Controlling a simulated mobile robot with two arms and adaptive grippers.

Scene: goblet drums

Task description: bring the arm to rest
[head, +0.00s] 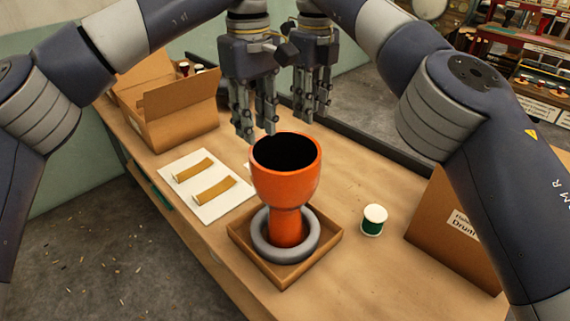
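An orange goblet drum shell (286,182) stands upright with its wide, dark, open mouth up. Its narrow foot sits inside a grey ring (259,240) in a shallow brown tray (284,275) on the table. My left gripper (256,132) is just behind and left of the drum's rim, fingers pointing down and apart, with nothing seen between them. My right gripper (311,112) hangs beside it, behind the drum, also with fingers apart and empty. Both grippers are close together. Whether the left fingertips touch the rim cannot be told.
A white board (208,203) with two tan strips lies left of the drum. A green spool with a white top (373,220) stands to the right. An open cardboard box (175,117) is at the back left, a labelled box (452,230) at the right. The front tabletop is bare.

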